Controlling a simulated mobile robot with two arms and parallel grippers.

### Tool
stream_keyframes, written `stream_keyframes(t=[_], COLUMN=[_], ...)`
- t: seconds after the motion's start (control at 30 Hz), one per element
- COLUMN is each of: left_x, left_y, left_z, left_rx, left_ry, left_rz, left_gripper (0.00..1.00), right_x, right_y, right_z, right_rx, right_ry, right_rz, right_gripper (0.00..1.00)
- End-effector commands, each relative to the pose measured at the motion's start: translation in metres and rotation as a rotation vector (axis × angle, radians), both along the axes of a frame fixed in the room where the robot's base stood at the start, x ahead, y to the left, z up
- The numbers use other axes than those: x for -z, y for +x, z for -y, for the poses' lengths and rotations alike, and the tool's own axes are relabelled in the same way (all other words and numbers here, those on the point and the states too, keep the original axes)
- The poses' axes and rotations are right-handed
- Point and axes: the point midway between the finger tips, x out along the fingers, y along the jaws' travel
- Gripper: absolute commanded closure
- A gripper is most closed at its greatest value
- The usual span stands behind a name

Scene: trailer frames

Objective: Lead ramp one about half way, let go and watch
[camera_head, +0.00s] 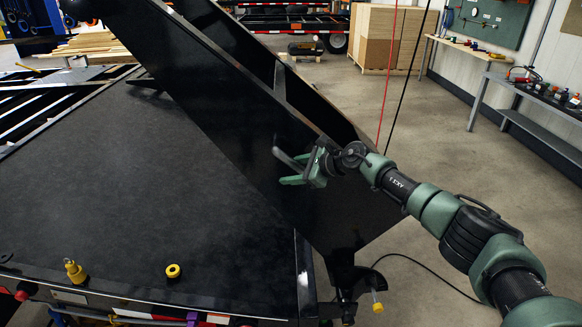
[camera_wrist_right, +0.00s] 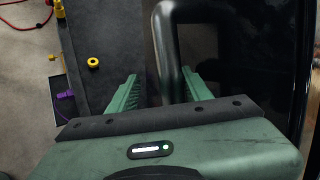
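The ramp (camera_head: 230,110) is a big black panel with a raised edge frame. It stands tilted, rising from its lower end at the trailer's edge toward the upper left of the head view. A grey bar handle (camera_wrist_right: 168,50) on the ramp shows in the right wrist view. My right gripper (camera_head: 288,168) is at the ramp's face, and its green fingers (camera_wrist_right: 160,90) stand apart on either side of the bar. A gap shows between the bar and the left finger; the right finger is close to it. My left gripper is not in view.
The dark trailer deck (camera_head: 130,170) fills the left. A yellow ring (camera_head: 173,271) and a yellow fitting (camera_head: 75,271) sit at its near edge. A red cord (camera_head: 388,75) and a black cord (camera_head: 409,80) hang behind the ramp. Floor at right is mostly clear up to a workbench (camera_head: 470,50).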

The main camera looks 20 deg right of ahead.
Motion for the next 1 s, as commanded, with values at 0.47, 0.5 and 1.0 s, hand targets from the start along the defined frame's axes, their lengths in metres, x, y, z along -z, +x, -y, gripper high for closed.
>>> stream_keyframes(t=[0.47,0.5,1.0], left_x=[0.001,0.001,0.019], left_y=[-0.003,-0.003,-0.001], left_z=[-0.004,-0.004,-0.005], left_rx=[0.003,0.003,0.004], left_ry=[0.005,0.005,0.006], left_rz=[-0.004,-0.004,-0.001], left_gripper=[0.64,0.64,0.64], right_x=[-0.007,-0.009,-0.038], right_y=[0.000,-0.002,-0.049], right_z=[0.006,0.008,0.045], right_rx=[0.008,0.008,0.007], right_ry=[0.003,0.003,0.003], right_rz=[0.009,0.009,0.007], right_gripper=[0.55,0.55,0.55])
